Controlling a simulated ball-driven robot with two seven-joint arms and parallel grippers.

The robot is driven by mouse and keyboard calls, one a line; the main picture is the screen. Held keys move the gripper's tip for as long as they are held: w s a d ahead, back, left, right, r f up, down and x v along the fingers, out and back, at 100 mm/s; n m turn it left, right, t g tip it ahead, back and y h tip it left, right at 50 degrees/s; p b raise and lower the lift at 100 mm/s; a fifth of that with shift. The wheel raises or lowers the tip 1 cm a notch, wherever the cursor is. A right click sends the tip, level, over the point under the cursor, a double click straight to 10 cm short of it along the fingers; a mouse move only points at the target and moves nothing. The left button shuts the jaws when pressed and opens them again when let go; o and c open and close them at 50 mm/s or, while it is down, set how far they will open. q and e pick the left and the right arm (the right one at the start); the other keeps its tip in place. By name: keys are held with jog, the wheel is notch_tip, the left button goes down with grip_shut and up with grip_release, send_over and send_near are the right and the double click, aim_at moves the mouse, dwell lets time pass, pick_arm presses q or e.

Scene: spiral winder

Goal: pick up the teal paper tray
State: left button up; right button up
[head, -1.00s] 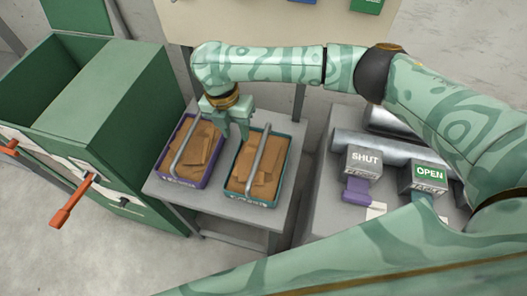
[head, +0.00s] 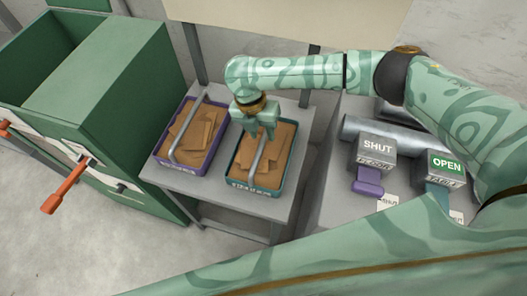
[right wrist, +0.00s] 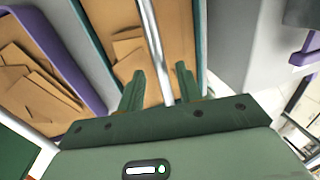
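The teal paper tray (head: 253,187), filled with brown paper pieces and spanned by a grey bar handle (head: 258,155), sits on the right of a small grey table. My right gripper (head: 263,132) is over this tray, pointing down at the far part of the handle. In the right wrist view the two fingers (right wrist: 160,88) are apart, one on each side of the handle bar (right wrist: 154,45), and the gripper is open. Contact with the bar cannot be told. The tray's teal rim (right wrist: 199,45) also shows there. My left gripper is not in view.
A similar purple tray (head: 173,181) stands close on the left of the same table (head: 213,191). A green cabinet (head: 130,110) with orange handles is further left. On the right, a grey bench carries SHUT (head: 377,148) and OPEN (head: 446,163) blocks with purple and teal levers.

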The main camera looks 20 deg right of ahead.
aim_at(264, 136)
jog(key=f, duration=0.1)
jog(key=f+b, duration=0.1)
jog(key=f, duration=0.1)
jog(key=shift+s+d, duration=0.2)
jog(key=shift+d, duration=0.15)
grip_shut()
jog(key=shift+r, duration=0.1)
